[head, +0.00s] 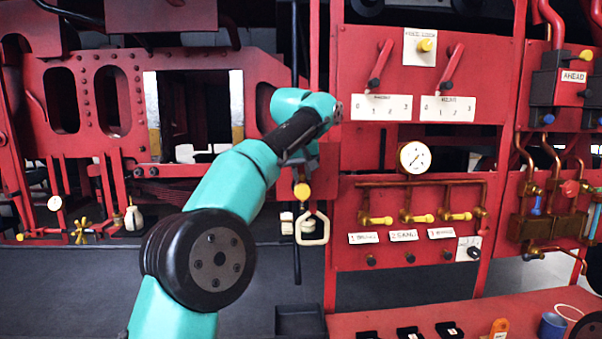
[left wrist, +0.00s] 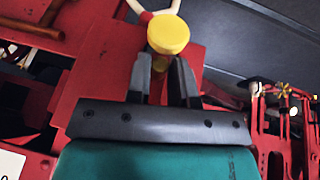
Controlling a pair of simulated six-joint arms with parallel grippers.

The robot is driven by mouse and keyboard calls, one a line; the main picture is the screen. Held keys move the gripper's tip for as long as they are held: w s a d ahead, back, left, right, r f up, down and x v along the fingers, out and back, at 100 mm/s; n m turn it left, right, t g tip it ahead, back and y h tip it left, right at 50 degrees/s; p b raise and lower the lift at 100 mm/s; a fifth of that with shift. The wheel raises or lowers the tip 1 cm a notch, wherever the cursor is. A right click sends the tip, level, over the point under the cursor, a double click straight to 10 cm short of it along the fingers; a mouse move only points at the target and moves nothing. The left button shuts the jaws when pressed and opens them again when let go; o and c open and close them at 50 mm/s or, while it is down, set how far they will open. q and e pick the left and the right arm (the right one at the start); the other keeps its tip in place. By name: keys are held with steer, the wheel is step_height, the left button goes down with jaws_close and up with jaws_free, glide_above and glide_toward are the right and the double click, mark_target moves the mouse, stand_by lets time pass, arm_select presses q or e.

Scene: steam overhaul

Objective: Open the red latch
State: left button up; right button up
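I cannot single out a red latch for sure. My left gripper (head: 302,166) points down, just above a yellow knob (head: 302,191) with a cream loop handle (head: 313,229) below it, beside the red post. In the left wrist view, the left gripper (left wrist: 162,62) has its two dark fingers apart, and the yellow knob (left wrist: 168,34) shows at their tips with the cream loop partly behind it. I cannot tell if the fingers touch the knob. Two red levers (head: 380,66) (head: 451,69) stand on the upper red panel (head: 490,50). My right gripper is not in view.
Right of my left arm are a gauge (head: 414,157) and several yellow-handled valves (head: 418,218) on the lower panel. A red bench (head: 370,323) with small items is at the front right. The dark floor (head: 80,280) at the left is clear.

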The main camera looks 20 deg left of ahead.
arm_select(q)
jaws_close()
steer(key=shift+h, duration=0.7)
steer(key=shift+o, duration=2.3)
jaws_free()
